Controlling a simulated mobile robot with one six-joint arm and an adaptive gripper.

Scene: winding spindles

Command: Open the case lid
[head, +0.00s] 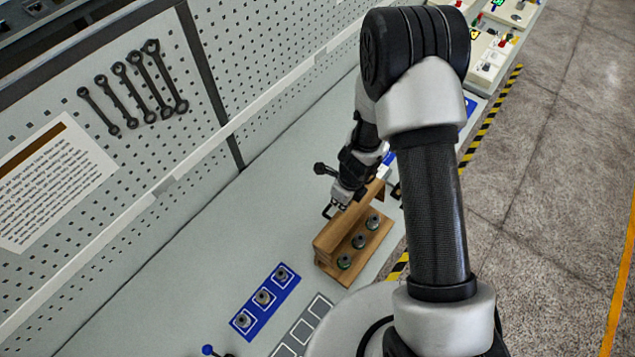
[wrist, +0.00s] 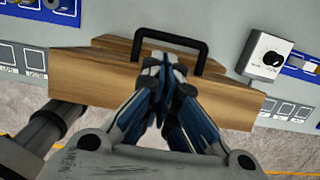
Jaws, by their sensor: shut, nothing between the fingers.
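The wooden case (head: 325,268) sits on the bench in the head view. Its lid (head: 340,229) stands raised along the wall side, and several metal spindles (head: 358,241) show uncovered beside it. In the wrist view the wooden lid (wrist: 100,75) spans the middle, with a black bar handle (wrist: 172,38) on it. My gripper (wrist: 165,62) is shut and empty, its fingertips close to the handle; I cannot tell whether they touch it. In the head view my gripper (head: 341,204) is at the lid's upper edge, and my wrist hides part of the case's far end.
A blue mat (head: 253,316) with several spindles lies in front of the case, near a grey marked strip (head: 300,330). A pegboard wall (head: 265,60) with hanging wrenches (head: 150,85) rises at left. A knob box (wrist: 266,57) stands near the case in the wrist view.

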